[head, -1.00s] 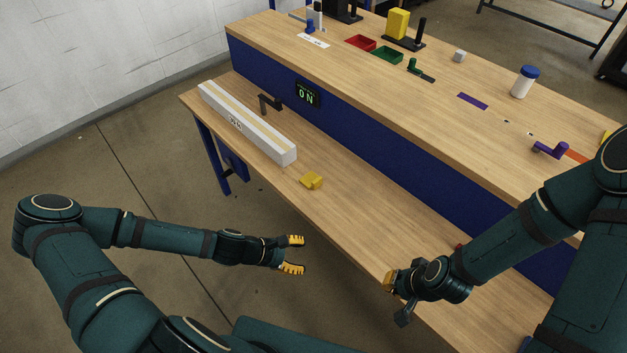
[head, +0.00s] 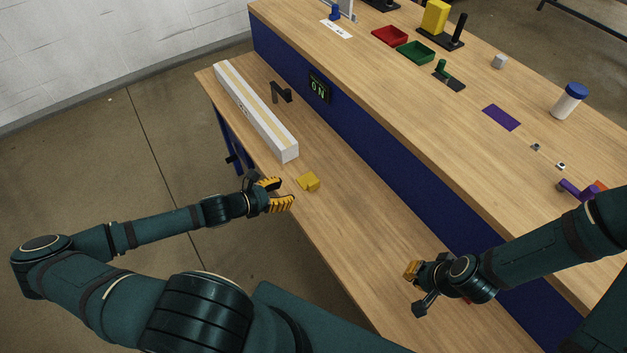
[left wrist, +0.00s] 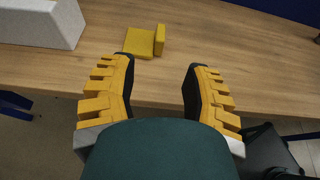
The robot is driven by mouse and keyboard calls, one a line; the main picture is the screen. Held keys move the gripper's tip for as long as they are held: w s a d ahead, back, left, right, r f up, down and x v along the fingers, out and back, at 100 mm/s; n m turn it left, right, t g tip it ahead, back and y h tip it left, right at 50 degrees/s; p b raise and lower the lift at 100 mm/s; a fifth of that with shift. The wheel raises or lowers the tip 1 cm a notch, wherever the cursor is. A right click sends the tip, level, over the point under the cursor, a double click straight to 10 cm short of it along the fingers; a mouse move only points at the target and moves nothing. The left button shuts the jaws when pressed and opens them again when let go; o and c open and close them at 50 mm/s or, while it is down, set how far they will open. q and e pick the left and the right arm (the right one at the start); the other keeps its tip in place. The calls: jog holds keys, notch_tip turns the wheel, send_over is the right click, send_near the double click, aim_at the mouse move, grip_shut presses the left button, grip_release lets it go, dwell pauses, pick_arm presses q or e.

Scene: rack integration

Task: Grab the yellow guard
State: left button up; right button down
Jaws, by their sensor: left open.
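The yellow guard (head: 308,181) is a small L-shaped piece lying on the lower wooden shelf, near its front edge. In the left wrist view the guard (left wrist: 146,42) lies ahead of the fingers, a little left of centre, with one wall standing up at its right. My left gripper (head: 281,193) is open and empty at the shelf's front edge, just left of the guard and apart from it. Its two yellow-padded fingers (left wrist: 158,88) are spread in the left wrist view. My right gripper (head: 412,286) is over the shelf farther right; its fingers are partly hidden.
A long white box (head: 255,115) lies on the lower shelf (head: 350,232) behind the guard, its near end close by. A black bracket (head: 281,92) stands behind it. The raised bench top (head: 480,145) carries red and green trays, a white bottle and small parts.

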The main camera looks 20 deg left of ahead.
aim_at(311, 184)
pick_arm(q)
jog(key=b+x, duration=0.1)
jog(key=x, duration=1)
jog(key=shift+w+d, duration=0.2)
pick_arm(e)
jog(key=shift+s+f, duration=0.25)
jog(key=shift+f, duration=0.6)
pick_arm(q)
jog(key=shift+o, duration=0.2)
grip_shut()
